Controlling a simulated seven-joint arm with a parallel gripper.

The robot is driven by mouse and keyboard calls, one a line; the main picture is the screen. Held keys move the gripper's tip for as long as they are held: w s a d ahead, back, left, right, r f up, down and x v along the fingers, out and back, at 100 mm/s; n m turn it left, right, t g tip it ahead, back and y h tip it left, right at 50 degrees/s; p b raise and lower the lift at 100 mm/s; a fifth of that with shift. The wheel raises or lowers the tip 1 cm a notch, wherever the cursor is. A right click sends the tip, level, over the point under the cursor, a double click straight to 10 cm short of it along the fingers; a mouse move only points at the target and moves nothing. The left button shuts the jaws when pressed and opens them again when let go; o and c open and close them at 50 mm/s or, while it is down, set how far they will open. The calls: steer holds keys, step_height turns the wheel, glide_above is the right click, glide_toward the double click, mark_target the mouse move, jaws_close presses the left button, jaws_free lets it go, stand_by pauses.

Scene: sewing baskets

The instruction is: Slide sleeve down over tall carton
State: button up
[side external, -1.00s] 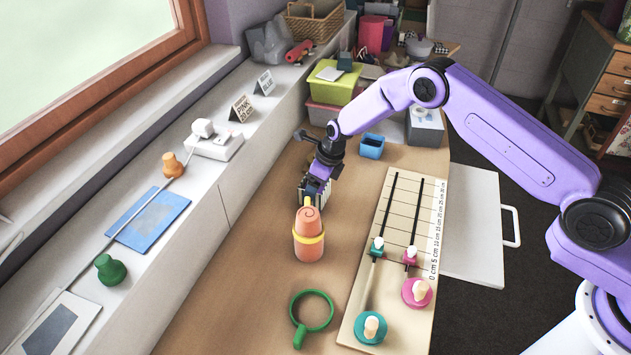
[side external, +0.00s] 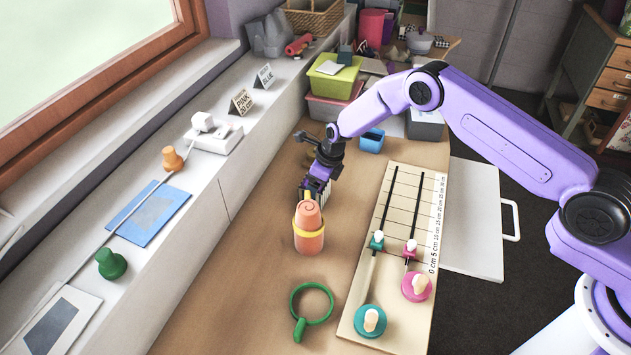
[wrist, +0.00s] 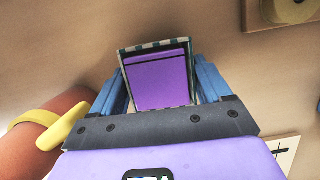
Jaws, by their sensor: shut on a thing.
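My gripper (wrist: 162,85) is shut on the sleeve (wrist: 125,62), a square, open tube with a dark green and white pattern. Its blue fingers press on the left and right sides of it. The purple top of the tall carton (wrist: 158,82) fills most of the sleeve's opening in the wrist view. I cannot tell how far down the carton the sleeve sits. In the side view my gripper (side external: 316,190) points down behind an orange cylinder, which hides the lower part of sleeve and carton.
The orange cylinder (side external: 309,244) with a yellow band stands close in front of my gripper. A green magnifier-like ring (side external: 312,284) lies nearer. A measuring board (side external: 392,270) with spools lies to the right. A blue open box (side external: 371,142) stands behind. Bare table lies left of the cylinder.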

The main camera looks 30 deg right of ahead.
steer(key=shift+f, duration=0.3)
steer(key=o, duration=1.2)
steer(key=v, duration=1.7)
steer(key=shift+d+r, duration=0.15)
